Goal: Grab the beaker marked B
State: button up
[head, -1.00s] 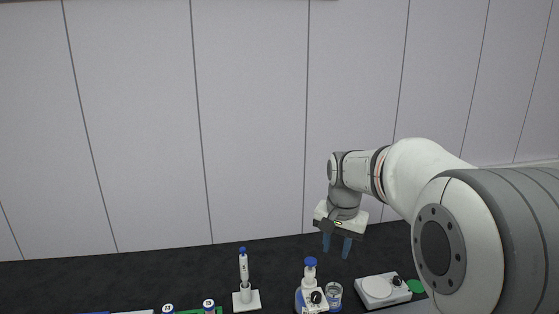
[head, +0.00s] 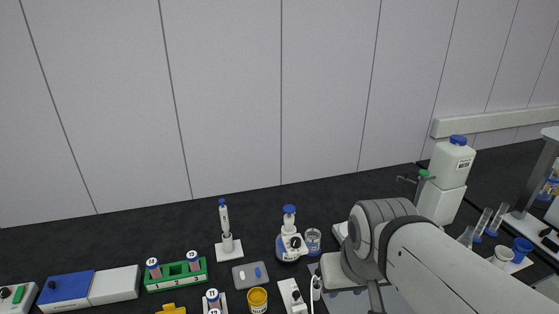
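A clear glass beaker (head: 313,241) stands on the dark bench, just right of a blue-capped bottle. No letter on it can be read. At the far right, a white cup-like vessel (head: 502,257) and a blue one (head: 522,248) stand close together, and no B is legible on them. My arm reaches in from the lower right and bends down right of the glass beaker. My gripper's fingers do not show; they are hidden behind the arm or below the picture edge.
The blue-capped dispenser bottle (head: 290,240) crowds the glass beaker's left. A pipette stand (head: 228,248), a green tube rack (head: 178,278) and a small grey tray (head: 251,275) lie further left. A large white canister (head: 448,180) stands behind my arm.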

aim_at(312, 236)
jog(key=z, duration=0.1)
jog(key=k, duration=0.5)
jog(key=u, duration=1.55)
jog(key=k, duration=0.75)
jog(key=z, duration=1.55)
jog(key=i, duration=1.05)
jog(key=z, duration=0.05)
